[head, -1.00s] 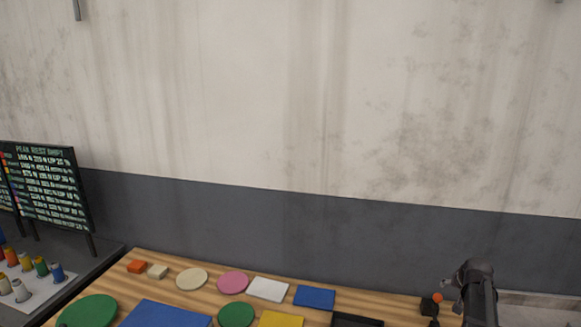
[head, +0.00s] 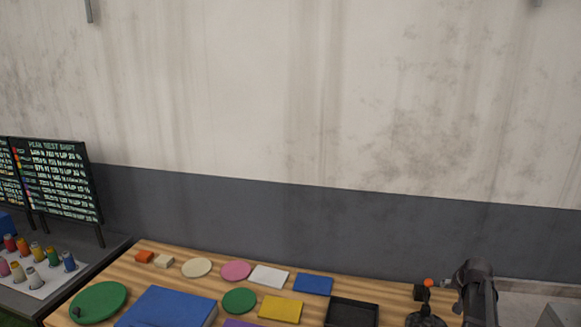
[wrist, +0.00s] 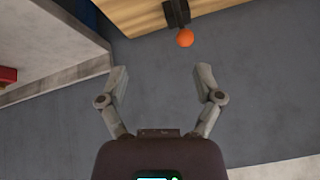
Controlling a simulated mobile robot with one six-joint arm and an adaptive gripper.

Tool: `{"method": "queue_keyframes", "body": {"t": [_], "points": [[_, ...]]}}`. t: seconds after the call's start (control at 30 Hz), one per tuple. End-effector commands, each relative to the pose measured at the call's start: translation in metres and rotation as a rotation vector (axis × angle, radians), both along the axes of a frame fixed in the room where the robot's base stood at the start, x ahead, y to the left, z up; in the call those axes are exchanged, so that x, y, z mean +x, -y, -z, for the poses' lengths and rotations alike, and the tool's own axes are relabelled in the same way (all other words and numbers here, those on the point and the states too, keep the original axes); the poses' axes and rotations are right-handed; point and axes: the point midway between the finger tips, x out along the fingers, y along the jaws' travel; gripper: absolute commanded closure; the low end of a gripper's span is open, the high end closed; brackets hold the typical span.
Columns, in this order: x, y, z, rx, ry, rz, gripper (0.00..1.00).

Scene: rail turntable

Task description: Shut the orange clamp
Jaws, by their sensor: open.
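The clamp appears as a small dark block (head: 420,293) with an orange ball-shaped knob (head: 428,283) at the right end of the wooden table. In the wrist view the orange knob (wrist: 185,39) sticks out past the table edge, next to its dark block (wrist: 176,12). Whether the clamp is open or shut cannot be told. My gripper (wrist: 162,85) is open and empty, its fingers spread, with the knob ahead of it and slightly right of centre. Nothing touches the knob in the wrist view.
A dark bench with coloured spools (head: 52,257) and a lettered board (head: 60,180) stand at the left. A wall rises behind.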

Motion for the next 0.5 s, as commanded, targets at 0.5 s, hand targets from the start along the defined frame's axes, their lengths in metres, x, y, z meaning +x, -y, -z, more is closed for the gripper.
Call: {"method": "queue_keyframes", "body": {"t": [0.5], "points": [[-0.005, -0.035, 0.012, 0.007, -0.039, -0.042, 0.16]]}}
